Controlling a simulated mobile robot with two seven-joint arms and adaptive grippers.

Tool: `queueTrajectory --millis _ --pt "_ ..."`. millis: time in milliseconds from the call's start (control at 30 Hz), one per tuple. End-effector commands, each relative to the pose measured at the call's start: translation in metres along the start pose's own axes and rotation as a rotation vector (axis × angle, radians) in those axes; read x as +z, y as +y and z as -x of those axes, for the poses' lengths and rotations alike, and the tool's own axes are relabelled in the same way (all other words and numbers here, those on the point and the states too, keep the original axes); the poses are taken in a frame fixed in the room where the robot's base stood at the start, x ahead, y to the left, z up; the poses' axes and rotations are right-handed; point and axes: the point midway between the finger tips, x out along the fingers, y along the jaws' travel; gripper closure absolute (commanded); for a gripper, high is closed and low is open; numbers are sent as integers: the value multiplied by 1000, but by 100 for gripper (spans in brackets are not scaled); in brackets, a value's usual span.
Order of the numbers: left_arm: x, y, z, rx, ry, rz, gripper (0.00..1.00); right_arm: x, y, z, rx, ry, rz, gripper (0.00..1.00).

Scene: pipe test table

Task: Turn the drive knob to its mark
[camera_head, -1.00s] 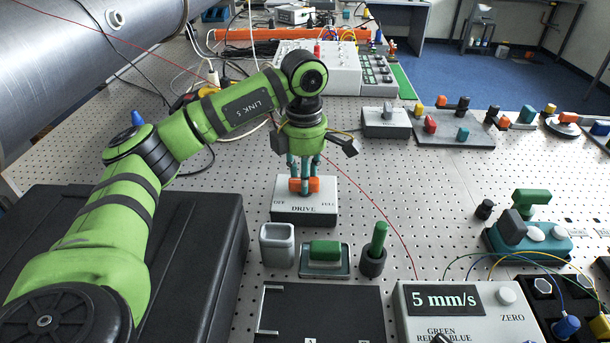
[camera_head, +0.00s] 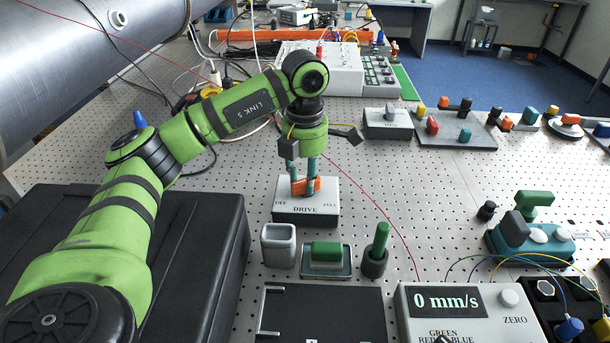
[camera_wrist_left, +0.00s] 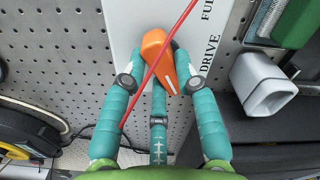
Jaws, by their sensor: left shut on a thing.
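The orange drive knob (camera_head: 305,188) sits on top of a pale box (camera_head: 305,212) lettered OFF, DRIVE and FULL. My left gripper (camera_head: 303,177) points down from above and is shut on the knob. In the left wrist view, the teal fingers (camera_wrist_left: 162,80) close around the knob (camera_wrist_left: 156,46). A white line on the knob's end points down and slightly right there, away from the word FULL. No separate mark on the box shows clearly. The display box (camera_head: 447,301) reads 0 mm/s. My right gripper is out of view.
A grey open cup (camera_head: 278,246), a green block in a tray (camera_head: 326,257) and a green peg in a dark holder (camera_head: 377,252) stand in front of the drive box. A thin red wire passes in front of the knob in the wrist view.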

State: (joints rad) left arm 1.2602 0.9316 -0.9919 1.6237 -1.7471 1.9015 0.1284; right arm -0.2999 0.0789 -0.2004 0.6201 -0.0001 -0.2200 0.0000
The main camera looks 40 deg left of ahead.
Motion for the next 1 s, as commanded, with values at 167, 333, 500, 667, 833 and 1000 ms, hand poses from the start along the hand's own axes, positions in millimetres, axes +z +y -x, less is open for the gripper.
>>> queueTrajectory --millis 167,333,500,667,833,1000 --pt "0 0 0 0 1 0 100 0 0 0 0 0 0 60" --pt "0 0 0 0 1 -1 45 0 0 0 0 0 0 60" --pt "0 0 0 0 1 -1 45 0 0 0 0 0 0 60" --pt "0 0 2 0 -1 -1 45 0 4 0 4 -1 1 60" --pt "1 0 23 1 -5 0 45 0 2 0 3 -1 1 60" --pt "1 1 59 3 -5 0 45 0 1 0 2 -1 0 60"
